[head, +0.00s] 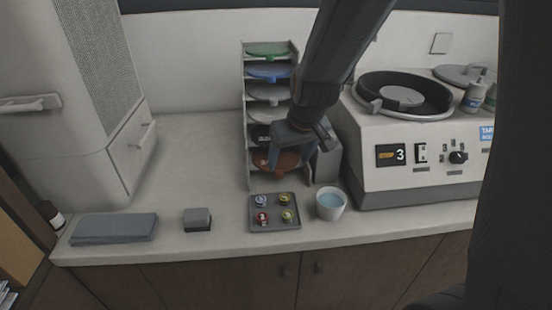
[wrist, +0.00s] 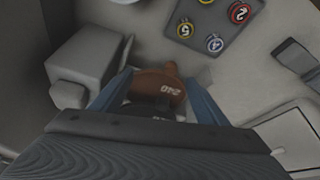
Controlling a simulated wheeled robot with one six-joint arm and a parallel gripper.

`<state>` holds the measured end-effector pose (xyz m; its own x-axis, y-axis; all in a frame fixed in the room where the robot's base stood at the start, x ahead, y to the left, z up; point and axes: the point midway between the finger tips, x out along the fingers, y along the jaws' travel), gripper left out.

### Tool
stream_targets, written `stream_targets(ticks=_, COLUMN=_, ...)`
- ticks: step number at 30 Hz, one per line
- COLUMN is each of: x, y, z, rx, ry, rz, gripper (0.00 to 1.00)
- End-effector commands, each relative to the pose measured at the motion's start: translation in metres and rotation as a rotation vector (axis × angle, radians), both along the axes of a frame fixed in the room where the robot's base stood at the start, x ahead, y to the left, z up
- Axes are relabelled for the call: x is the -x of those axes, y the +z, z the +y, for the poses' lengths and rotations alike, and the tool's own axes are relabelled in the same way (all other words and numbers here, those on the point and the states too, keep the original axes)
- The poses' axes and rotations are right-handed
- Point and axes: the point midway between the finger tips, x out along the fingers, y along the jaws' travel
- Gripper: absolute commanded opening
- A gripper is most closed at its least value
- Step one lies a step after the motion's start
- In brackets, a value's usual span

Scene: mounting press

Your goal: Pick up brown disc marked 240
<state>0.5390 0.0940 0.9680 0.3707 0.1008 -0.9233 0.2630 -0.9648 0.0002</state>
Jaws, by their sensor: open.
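The brown disc (head: 288,162) lies in the lowest slot of a grey rack (head: 247,118), partly hidden by my gripper in the head view. In the wrist view the brown disc (wrist: 158,86) shows a white 240 marking and a tab pointing away from the rack. My gripper (head: 274,165) is in front of the rack's lowest slot. In the wrist view its blue-grey fingers (wrist: 160,92) stand apart, one on each side of the disc. I cannot tell whether they touch it.
Discs in green (head: 268,50), blue (head: 268,73) and other colours fill the slots above. A tray (head: 252,222) with several numbered round pieces and a cup of bluish liquid (head: 331,205) stand in front. A polishing machine (head: 420,175) is at the right.

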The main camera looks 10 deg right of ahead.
Motion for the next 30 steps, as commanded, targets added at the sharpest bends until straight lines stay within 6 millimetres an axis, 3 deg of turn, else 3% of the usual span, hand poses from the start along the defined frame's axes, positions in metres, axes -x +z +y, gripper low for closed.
stream_targets(ticks=12, x=-0.014, y=-0.043, z=0.007, rx=0.000, ry=-0.001, rz=0.002, gripper=0.68)
stream_targets(ticks=21, x=-0.015, y=-0.046, z=0.008, rx=0.000, ry=-0.001, rz=0.001, gripper=0.68)
stream_targets(ticks=30, x=-0.015, y=-0.046, z=0.008, rx=0.000, ry=-0.001, rz=0.002, gripper=0.19)
